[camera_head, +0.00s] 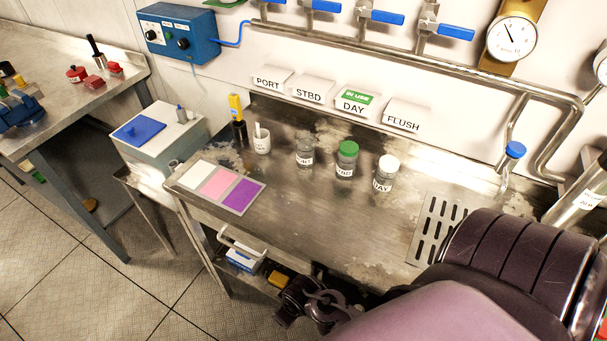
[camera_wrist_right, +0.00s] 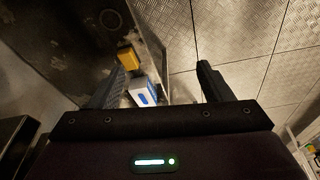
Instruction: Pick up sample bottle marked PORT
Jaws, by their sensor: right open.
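Three small sample bottles stand upright in a row on the steel bench (camera_head: 300,215). The left bottle (camera_head: 305,150) looks clear and greyish, with a label too blurred to read surely. The middle bottle (camera_head: 346,160) has a green cap and a label I cannot read surely. The right bottle (camera_head: 386,172) has a white cap and a label that seems to read DAY. My right gripper (camera_wrist_right: 158,88) is open and empty, pointing down over the floor and lower shelf. In the head view its dark parts show below the bench's front edge, apart from the bottles. My left gripper is out of view.
Wall signs read PORT (camera_head: 268,82), STBD (camera_head: 309,91), DAY (camera_head: 352,104) and FLUSH (camera_head: 404,118). A drain grate (camera_head: 437,228) is at right. A front rail (camera_head: 243,245) juts from the bench.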

